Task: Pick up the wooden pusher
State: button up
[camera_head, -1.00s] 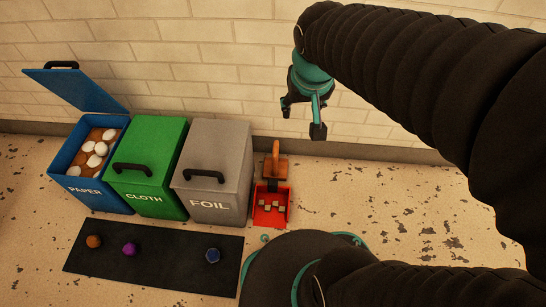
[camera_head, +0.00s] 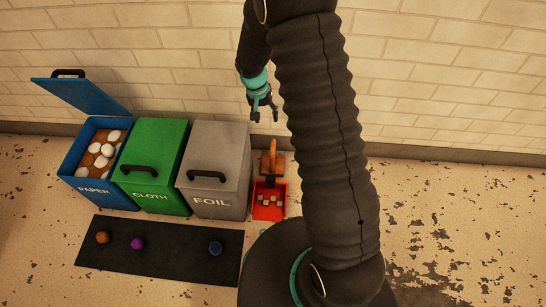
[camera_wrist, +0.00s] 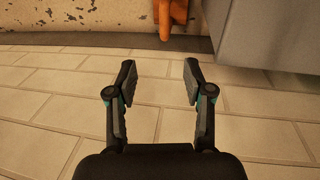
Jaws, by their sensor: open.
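The orange-brown wooden pusher (camera_head: 273,163) stands upright by the wall, at the back of a red dustpan (camera_head: 268,210) to the right of the FOIL bin. In the wrist view an orange piece, which looks like part of the pusher (camera_wrist: 170,14), shows at the top edge and is cut off. My gripper (camera_head: 264,114) is open and empty, held in front of the wall, above the pusher in the picture. In the wrist view the two fingers of my gripper (camera_wrist: 159,78) are spread apart with only wall between them.
The grey FOIL bin (camera_head: 218,160) is shut, close on the pusher's left. Left of it stand the shut green CLOTH bin (camera_head: 152,160) and the open blue PAPER bin (camera_head: 98,197) with white balls. A dark mat (camera_head: 180,245) holds three small rolls. Several small pieces lie in the dustpan.

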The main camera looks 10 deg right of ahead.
send_near(272, 147)
jog(key=shift+g, duration=0.3)
notch_tip(272, 147, down, 5)
jog(key=shift+d+r, duration=0.1)
jog(key=shift+d, duration=0.05)
jog(key=shift+d+f, duration=0.25)
jog(key=shift+f, duration=0.8)
jog(key=shift+d+f, duration=0.25)
jog(key=shift+f, duration=0.75)
jog(key=shift+d+f, duration=0.3)
jog(key=shift+f, duration=0.75)
grip_shut()
